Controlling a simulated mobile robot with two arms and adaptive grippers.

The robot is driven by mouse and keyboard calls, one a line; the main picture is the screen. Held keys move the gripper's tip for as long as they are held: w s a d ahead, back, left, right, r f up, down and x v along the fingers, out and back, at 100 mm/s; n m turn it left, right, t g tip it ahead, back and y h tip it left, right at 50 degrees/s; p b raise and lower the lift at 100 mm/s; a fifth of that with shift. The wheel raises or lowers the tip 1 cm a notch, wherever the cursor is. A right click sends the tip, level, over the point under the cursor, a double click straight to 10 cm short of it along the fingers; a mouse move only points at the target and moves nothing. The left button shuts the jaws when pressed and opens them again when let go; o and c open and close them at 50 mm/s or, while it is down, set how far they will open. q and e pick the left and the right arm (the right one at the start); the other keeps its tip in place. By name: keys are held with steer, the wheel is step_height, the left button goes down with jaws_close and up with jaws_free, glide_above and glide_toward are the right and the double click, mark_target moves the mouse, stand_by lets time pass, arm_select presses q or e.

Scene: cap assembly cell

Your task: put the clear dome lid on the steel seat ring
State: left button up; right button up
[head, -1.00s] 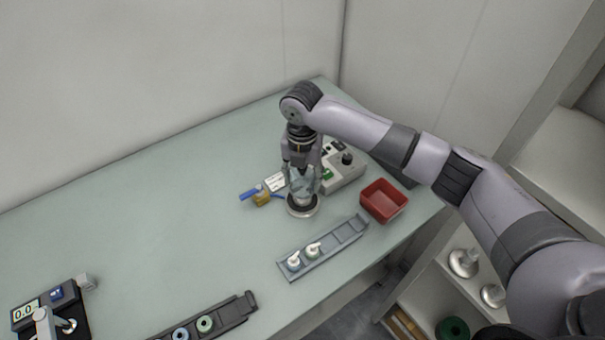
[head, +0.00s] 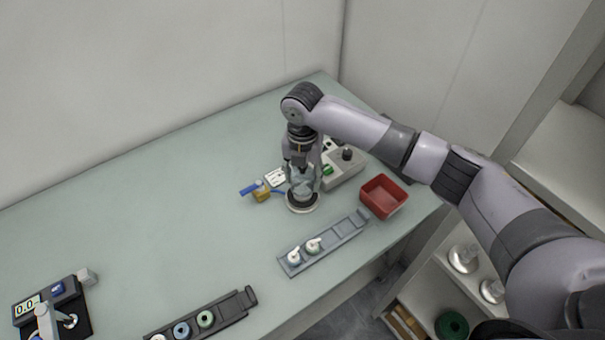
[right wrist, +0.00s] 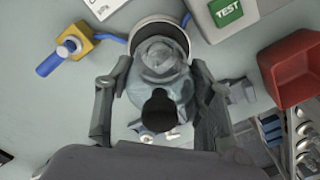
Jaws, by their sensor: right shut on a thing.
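The clear dome lid (head: 302,189) is held between the fingers of my right gripper (head: 302,176), which points down at the far end of the table. The steel seat ring (head: 303,207) is right below the lid on the table. In the right wrist view the clear dome lid (right wrist: 172,88) fills the space between the two fingers of my right gripper (right wrist: 161,66). The rim of the steel seat ring (right wrist: 158,23) shows beyond it, partly hidden by the lid. I cannot tell whether the lid touches the ring. My left gripper is not in view.
A yellow block with a blue handle (head: 261,195) is left of the ring. A grey test box (head: 343,170) and a red bin (head: 383,197) stand to the right. A grey rack (head: 325,245) with white-topped parts lies in front. The table's left middle is clear.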

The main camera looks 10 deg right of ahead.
steer(key=shift+f, duration=0.75)
steer(key=shift+f, duration=0.2)
steer(key=shift+f, duration=0.25)
steer(key=shift+f, duration=0.25)
stand_by(0.8)
steer(key=o, duration=1.2)
